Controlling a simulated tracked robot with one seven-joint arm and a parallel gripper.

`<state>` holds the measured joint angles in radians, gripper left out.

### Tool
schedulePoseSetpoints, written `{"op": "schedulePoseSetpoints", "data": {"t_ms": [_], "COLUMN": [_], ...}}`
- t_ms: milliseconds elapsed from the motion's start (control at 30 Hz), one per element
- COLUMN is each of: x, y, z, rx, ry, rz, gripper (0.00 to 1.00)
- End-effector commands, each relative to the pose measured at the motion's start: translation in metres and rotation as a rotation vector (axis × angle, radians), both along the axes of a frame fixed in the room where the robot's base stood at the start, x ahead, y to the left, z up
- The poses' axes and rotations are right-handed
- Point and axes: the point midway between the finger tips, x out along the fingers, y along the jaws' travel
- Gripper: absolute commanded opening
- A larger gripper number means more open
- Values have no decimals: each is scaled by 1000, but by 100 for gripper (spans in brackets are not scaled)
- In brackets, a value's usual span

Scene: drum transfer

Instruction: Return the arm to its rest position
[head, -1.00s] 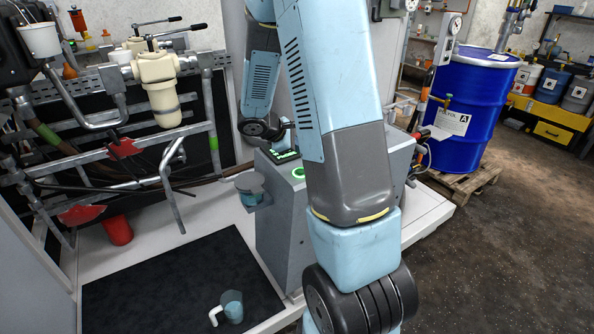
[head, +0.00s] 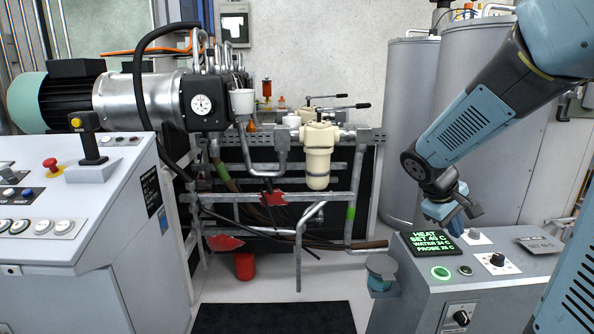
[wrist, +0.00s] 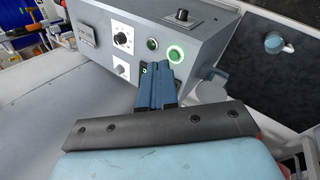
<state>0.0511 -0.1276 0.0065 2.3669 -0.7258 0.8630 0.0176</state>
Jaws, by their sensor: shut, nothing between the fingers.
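My gripper (head: 444,214) hangs at the end of my blue and grey arm, above the grey heater control box (head: 440,290) at the right of the head view. In the wrist view my gripper (wrist: 158,68) has its blue fingers together with nothing between them. The fingers appear in front of the box's panel (wrist: 150,35), beside a green-lit button (wrist: 175,54). I cannot tell whether they touch the box. The same button shows in the head view (head: 440,272), below a lit display (head: 430,245).
A white console (head: 75,230) with a joystick stands at the left. A pipe rack (head: 300,200) with a cream filter fills the middle back. Tall grey tanks (head: 405,110) stand behind my arm. A mug (wrist: 274,42) sits on the dark mat (wrist: 288,75). A red cup (head: 245,266) stands near the rack.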

Motion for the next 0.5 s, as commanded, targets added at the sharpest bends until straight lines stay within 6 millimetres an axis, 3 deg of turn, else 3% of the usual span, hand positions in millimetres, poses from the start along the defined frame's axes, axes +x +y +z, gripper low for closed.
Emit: {"op": "schedulePoseSetpoints", "data": {"t_ms": [200,500], "x": [-40,-93], "y": [28,71], "z": [32,63], "rx": [142,364], "ry": [-127,-285], "rz": [-93,-191], "gripper": [0,0]}}
